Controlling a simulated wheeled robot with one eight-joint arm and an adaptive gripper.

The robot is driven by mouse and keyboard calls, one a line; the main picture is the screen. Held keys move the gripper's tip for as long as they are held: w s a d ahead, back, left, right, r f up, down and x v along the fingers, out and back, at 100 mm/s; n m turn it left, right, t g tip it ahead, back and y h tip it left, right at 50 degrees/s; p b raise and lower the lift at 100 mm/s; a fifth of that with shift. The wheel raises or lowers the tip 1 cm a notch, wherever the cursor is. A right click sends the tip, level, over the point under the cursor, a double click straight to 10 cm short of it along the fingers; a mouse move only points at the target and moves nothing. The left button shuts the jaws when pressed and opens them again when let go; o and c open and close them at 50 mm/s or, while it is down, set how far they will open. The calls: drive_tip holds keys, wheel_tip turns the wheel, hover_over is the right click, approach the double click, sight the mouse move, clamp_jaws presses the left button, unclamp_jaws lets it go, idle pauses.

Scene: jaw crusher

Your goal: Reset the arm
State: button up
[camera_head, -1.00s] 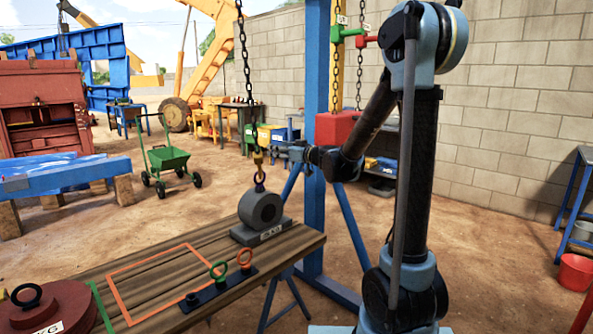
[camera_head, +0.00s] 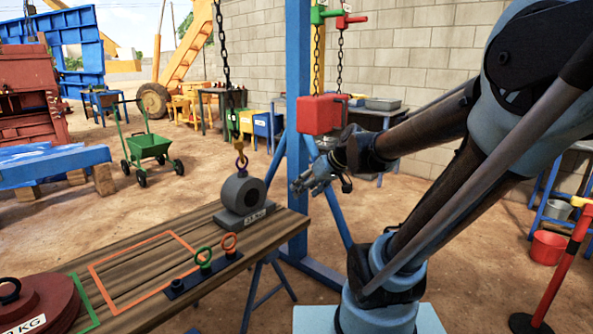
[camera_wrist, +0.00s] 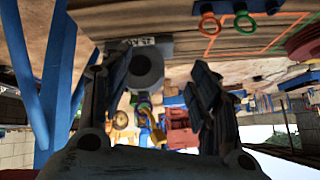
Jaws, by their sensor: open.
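My gripper (camera_head: 316,178) is open and empty in the head view. It hangs in the air to the right of the wooden table, beside the blue post. In the wrist view its two fingers (camera_wrist: 158,95) are spread apart, with nothing between them in contact. The arm reaches in from the right of the head view, its upper link large and close. The grey weight (camera_head: 242,192) stands on the table, with a chain hook at the ring on its top. It also shows in the wrist view (camera_wrist: 146,68), upside down.
A blue post (camera_head: 298,120) and a red hoist block (camera_head: 320,114) stand close to my gripper. A red bucket (camera_head: 548,247) is at right.

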drive_tip(key=s+d+f+m+g+h, duration=0.1)
drive_tip(key=s+d+f+m+h, duration=0.2)
drive_tip(key=s+d+f, duration=0.2)
drive_tip(key=s+d+f+m+g+h, duration=0.2)
drive_tip(key=s+d+f, duration=0.3)
drive_tip(key=s+d, duration=0.5)
drive_tip(key=shift+s+d+m+h, duration=0.35)
drive_tip(key=shift+s+m+h, duration=0.15)
drive_tip(key=shift+s+h, duration=0.25)
drive_tip(key=shift+w, duration=0.15)
drive_tip(key=shift+w+f, duration=0.15)
drive_tip(key=shift+w, duration=0.3)
